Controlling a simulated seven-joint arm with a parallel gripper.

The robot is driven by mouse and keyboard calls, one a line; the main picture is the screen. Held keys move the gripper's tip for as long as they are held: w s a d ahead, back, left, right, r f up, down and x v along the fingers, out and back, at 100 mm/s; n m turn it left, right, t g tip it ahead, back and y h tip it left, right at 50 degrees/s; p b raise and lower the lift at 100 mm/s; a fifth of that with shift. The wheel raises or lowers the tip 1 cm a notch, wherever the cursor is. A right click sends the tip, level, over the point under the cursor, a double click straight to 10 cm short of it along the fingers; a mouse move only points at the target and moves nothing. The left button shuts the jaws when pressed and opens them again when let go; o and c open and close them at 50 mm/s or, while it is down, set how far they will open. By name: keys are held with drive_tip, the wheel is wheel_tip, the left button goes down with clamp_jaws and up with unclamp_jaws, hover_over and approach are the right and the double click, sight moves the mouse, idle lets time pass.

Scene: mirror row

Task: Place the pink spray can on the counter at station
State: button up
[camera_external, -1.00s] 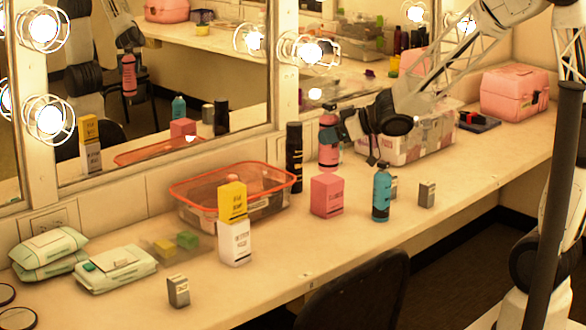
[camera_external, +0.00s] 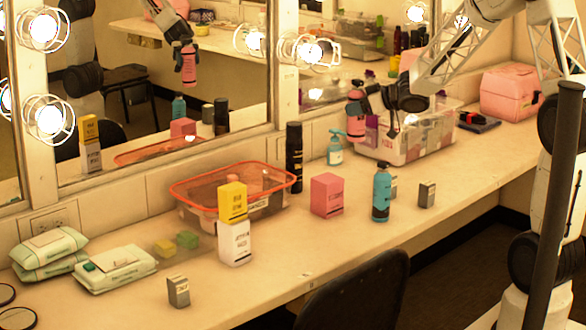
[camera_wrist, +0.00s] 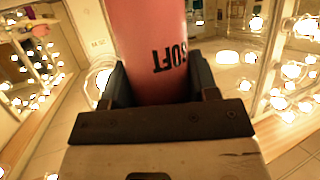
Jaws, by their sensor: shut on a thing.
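The pink spray can (camera_external: 356,118) is held upright in my gripper (camera_external: 368,104), in the air above the back of the counter (camera_external: 330,258). In the external view it is in front of the mirror's lower right edge, left of the clear bin. In the wrist view the pink can (camera_wrist: 150,40) with dark "SOFT" lettering fills the space between the two dark fingers (camera_wrist: 160,85), which are shut on it. Its top and bottom ends are outside the wrist view.
A teal pump bottle (camera_external: 335,147) stands below and left of the can, near a clear bin (camera_external: 405,145). A pink box (camera_external: 327,195), blue spray can (camera_external: 381,192), black can (camera_external: 294,157) and orange-rimmed basket (camera_external: 200,190) stand nearby. The counter's front strip is mostly clear.

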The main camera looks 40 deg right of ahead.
drive_tip(key=d+m+h, duration=0.2)
drive_tip(key=d, duration=2.5)
wheel_tip(320, 180, down, 12)
drive_tip(key=shift+w+a+t, duration=0.3)
drive_tip(key=shift+w+t, duration=0.05)
drive_tip(key=shift+t, duration=0.05)
wheel_tip(320, 180, down, 6)
drive_tip(key=shift+f, duration=0.15)
drive_tip(key=shift+f, duration=1.8)
drive_tip(key=shift+f, duration=0.15)
